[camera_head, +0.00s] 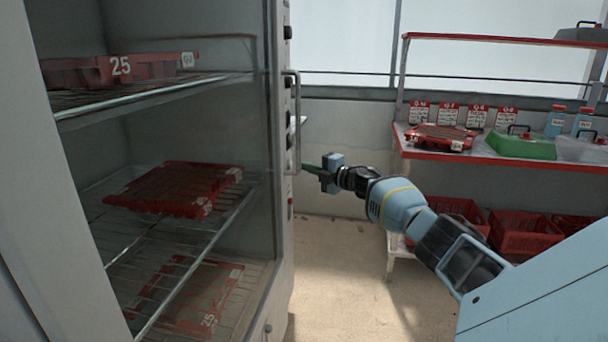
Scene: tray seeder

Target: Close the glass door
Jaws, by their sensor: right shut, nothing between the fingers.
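The tall cabinet's glass door (262,190) fills the left half of the view, with the shelves showing through or beside its pane. A vertical bar handle (298,120) stands on the cabinet side of the view's middle. I cannot tell whether the door is fully shut or slightly ajar. My right gripper (306,168) reaches in from the right, its fingers pointing left toward the handle's lower end. It is shut and empty, close to the handle; I cannot tell whether it touches. My left gripper is not in view.
Red seed trays (175,188) lie on the cabinet's wire shelves. At the right, a red-edged rack (470,157) holds a red tray, a green tray (525,146), bottles and labelled cards. Red crates (522,232) stand underneath. The floor (340,265) between cabinet and rack is clear.

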